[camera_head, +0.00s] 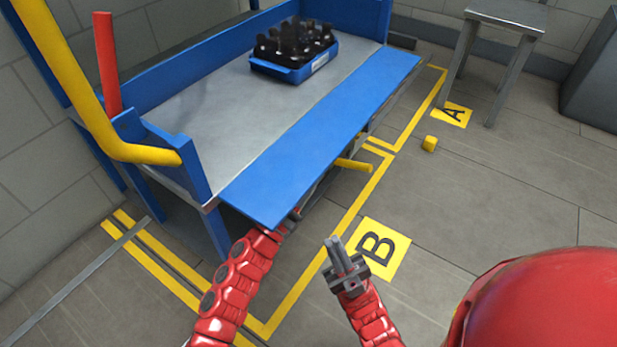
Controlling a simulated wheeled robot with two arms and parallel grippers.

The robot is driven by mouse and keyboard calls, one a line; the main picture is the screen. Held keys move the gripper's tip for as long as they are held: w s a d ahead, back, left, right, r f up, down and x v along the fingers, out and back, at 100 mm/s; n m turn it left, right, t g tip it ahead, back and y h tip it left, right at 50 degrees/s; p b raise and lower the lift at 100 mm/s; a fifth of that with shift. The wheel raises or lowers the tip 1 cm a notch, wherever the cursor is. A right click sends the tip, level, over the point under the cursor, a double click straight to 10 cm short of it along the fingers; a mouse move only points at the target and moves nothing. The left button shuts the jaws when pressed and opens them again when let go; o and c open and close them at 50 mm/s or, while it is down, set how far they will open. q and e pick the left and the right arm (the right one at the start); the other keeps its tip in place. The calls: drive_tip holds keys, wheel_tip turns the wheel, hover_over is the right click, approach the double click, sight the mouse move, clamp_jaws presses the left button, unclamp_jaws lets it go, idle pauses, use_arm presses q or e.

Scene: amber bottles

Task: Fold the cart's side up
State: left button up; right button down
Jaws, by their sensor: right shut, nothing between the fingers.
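The cart (199,106) has a grey bed and blue frame. Its near side (315,137) is a long blue panel folded down, lying out flat at about bed level. My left arm comes up from the bottom, and my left gripper (293,214) is at the panel's near-left corner, partly hidden under its edge. I cannot tell whether its fingers are open or touching the panel. My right gripper (338,247) is shut and empty, over the floor in front of the panel and apart from it.
A blue crate (291,72) of dark bottles stands on the bed towards the back. A yellow bar (353,164) sticks out below the panel. A yellow cube (429,143) lies on the floor near marker A (453,114). Marker B (379,247) and a grey stand (505,17) are right of the cart.

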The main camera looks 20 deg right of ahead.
use_arm(q)
clamp_jaws()
idle(1.1)
